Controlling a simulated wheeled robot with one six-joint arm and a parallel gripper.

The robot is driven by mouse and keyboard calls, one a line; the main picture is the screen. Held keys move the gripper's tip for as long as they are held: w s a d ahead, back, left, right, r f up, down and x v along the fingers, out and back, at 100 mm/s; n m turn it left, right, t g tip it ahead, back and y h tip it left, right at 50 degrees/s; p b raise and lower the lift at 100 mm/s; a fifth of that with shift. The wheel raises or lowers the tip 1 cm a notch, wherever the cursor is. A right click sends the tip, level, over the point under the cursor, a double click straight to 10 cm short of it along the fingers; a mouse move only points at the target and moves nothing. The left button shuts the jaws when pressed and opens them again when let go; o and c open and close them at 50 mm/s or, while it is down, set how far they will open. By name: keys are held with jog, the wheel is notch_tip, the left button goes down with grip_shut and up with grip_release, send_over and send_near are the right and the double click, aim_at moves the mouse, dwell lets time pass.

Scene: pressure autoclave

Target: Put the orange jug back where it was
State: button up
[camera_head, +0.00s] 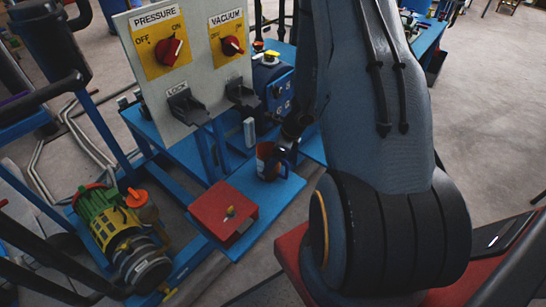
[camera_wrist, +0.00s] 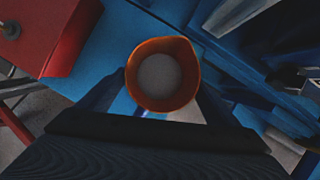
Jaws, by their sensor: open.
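The orange jug (camera_head: 264,158) stands upright on the blue shelf (camera_head: 284,190), behind the red box. In the wrist view the jug (camera_wrist: 163,43) is seen from above, with an orange rim and a pale grey inside. My gripper (camera_head: 285,155) is at the jug, partly hidden by my arm in the head view. In the wrist view its open fingers (camera_wrist: 162,85) lie on both sides of the jug. Whether either finger touches it, I cannot tell.
A red box (camera_head: 224,209) sits on the shelf in front of the jug. A grey panel (camera_head: 190,60) with PRESSURE and VACUUM knobs rises behind at the left. A yellow-green motor (camera_head: 115,225) with an orange part (camera_head: 137,198) lies lower left. A blue unit (camera_head: 275,85) stands behind.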

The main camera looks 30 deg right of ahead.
jog(key=shift+r, duration=0.2)
jog(key=v, duration=1.1)
jog(key=shift+s+r, duration=0.2)
jog(key=shift+r, duration=0.15)
jog(key=shift+d, duration=0.15)
